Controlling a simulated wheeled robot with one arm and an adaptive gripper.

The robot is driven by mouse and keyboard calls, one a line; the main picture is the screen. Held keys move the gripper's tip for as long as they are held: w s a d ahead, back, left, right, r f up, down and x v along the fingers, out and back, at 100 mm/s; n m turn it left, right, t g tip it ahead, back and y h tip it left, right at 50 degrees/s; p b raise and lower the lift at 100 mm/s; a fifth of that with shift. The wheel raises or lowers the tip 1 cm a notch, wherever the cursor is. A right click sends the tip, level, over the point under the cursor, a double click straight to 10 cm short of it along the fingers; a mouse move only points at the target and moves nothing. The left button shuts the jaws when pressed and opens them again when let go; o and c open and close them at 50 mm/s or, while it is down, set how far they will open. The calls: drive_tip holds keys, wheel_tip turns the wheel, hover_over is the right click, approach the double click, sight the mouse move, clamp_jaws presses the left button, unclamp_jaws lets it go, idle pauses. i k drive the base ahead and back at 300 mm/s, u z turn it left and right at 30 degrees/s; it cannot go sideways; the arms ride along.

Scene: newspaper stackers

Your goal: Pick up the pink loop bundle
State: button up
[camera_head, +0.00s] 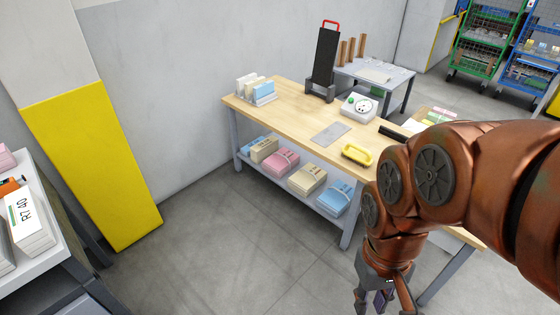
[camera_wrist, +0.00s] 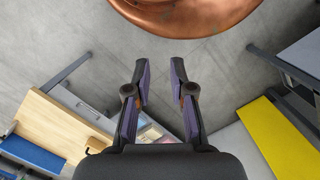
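The pink loop bundle (camera_head: 280,160) lies on the lower shelf of the wooden workbench, between a beige bundle (camera_head: 263,150) on its left and another beige bundle (camera_head: 307,179) on its right. A light band seems to run over it. My gripper (camera_head: 382,298) hangs low at the bottom of the head view, right of and nearer than the bench shelf, well apart from the pink bundle. In the wrist view my gripper (camera_wrist: 160,70) shows two fingers spread with an empty gap between them. The shelf bundles are small and partly hidden behind the fingers there.
The wooden bench top (camera_head: 300,112) holds a yellow-handled tool (camera_head: 357,154), a white device (camera_head: 359,107) and a black stand (camera_head: 324,62). Blue bundles (camera_head: 335,197) share the lower shelf. A white table (camera_head: 40,225) stands at left. Grey floor (camera_head: 230,235) before the bench is clear.

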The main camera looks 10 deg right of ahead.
sight(281, 162)
drive_tip(key=z, duration=0.05)
drive_tip(key=k, duration=0.4)
drive_tip(key=u, duration=0.55)
drive_tip(key=i, duration=0.9)
drive_tip(key=u, duration=0.25)
